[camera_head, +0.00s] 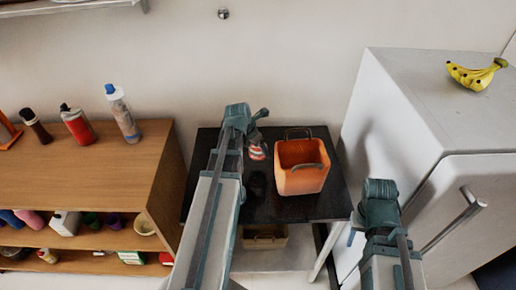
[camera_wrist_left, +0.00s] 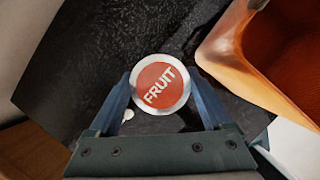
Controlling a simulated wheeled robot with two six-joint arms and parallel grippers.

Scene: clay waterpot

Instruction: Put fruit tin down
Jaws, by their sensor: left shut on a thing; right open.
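The fruit tin (camera_wrist_left: 161,84) has a round red top with white lettering "FRUIT" and a silver rim. In the left wrist view it sits between the two fingers of my left gripper (camera_wrist_left: 163,97), which is shut on it. In the head view the tin (camera_head: 257,151) shows red and white beside the left gripper (camera_head: 258,128), over the black tabletop (camera_head: 232,202). I cannot tell whether its base touches the table. My right gripper (camera_head: 377,206) is open and empty, low in front of the white fridge.
An orange pot (camera_head: 302,180) with handles stands on the black table, just right of the tin; its rim (camera_wrist_left: 232,65) is close in the wrist view. A wooden shelf (camera_head: 80,165) with bottles is at left. Bananas (camera_head: 476,74) lie on the fridge (camera_head: 425,95).

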